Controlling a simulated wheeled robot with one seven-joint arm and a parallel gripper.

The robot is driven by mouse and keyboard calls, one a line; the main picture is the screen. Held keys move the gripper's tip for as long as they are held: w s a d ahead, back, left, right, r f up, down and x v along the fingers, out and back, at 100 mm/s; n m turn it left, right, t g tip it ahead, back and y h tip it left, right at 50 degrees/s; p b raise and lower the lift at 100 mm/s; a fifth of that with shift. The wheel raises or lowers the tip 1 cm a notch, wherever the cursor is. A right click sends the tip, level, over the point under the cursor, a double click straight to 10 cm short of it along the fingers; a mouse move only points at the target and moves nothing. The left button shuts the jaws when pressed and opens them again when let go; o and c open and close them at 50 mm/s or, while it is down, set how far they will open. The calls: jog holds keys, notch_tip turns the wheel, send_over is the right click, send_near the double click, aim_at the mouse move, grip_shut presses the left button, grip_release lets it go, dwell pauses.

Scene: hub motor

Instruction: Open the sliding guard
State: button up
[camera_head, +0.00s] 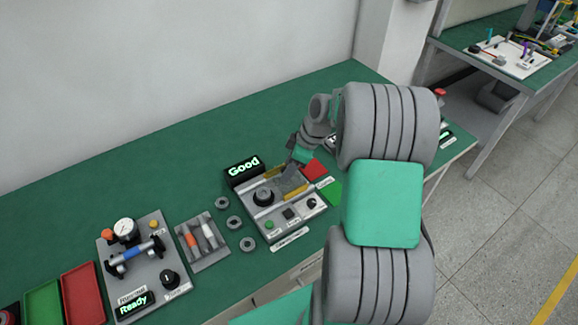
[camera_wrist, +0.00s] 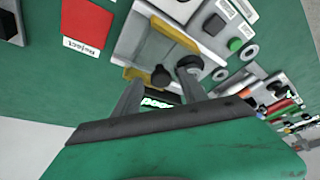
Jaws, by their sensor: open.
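The hub motor station (camera_head: 283,208) is a grey panel with a "Good" display (camera_head: 243,165) at its back left. A grey plate between yellow strips, seemingly the sliding guard (camera_head: 291,180), lies on its right half. In the wrist view the yellow-edged guard (camera_wrist: 174,34) is near the top middle. A dark round knob (camera_wrist: 160,76) shows between my fingers. My gripper (camera_wrist: 160,82) is open over the station's back edge, with the knob apparently not gripped. Whether a finger touches the guard is unclear. In the head view my arm and wrist hide part of the right side.
Loose grey rings (camera_head: 234,223) lie left of the station. Further left are a parts tray (camera_head: 203,241), a gauge panel (camera_head: 148,265) with a "Ready" display, and a red bin (camera_head: 84,293). A red card (camera_head: 314,170) and a green one lie to the right.

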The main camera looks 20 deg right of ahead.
aim_at(299, 178)
jog(key=b+v, duration=0.1)
jog(key=v, duration=0.7)
jog(key=shift+a, duration=0.1)
